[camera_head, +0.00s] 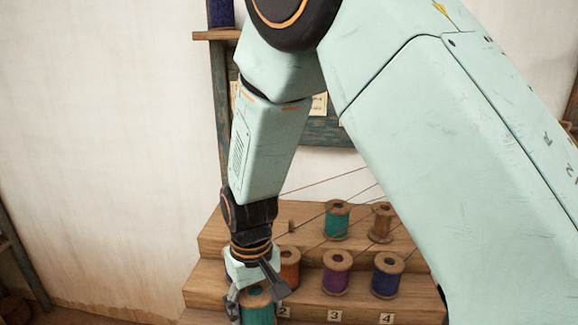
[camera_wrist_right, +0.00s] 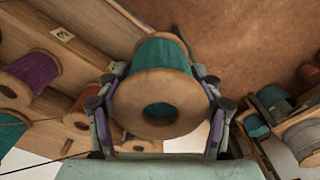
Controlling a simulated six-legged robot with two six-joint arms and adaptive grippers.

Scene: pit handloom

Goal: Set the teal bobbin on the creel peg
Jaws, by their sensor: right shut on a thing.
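My right gripper (camera_head: 257,294) is shut on a teal bobbin (camera_head: 258,311) with wooden flanges, in front of the lower left of the creel (camera_head: 205,268). The right wrist view shows the held teal bobbin (camera_wrist_right: 157,88) between both fingers, its holed flange facing the camera. The creel is a stepped wooden stand with numbered labels. A short bare peg (camera_head: 291,226) seems to stand on its upper step, left of another teal bobbin (camera_head: 337,220). My gripper hides part of the creel's left side. My left gripper is out of view.
Orange (camera_head: 290,268), purple (camera_head: 337,273) and dark blue (camera_head: 387,275) bobbins stand on the middle step. A brown bobbin (camera_head: 381,222) is on the upper step. Thin threads run above the creel. A box of bobbins (camera_wrist_right: 262,160) is at right in the wrist view.

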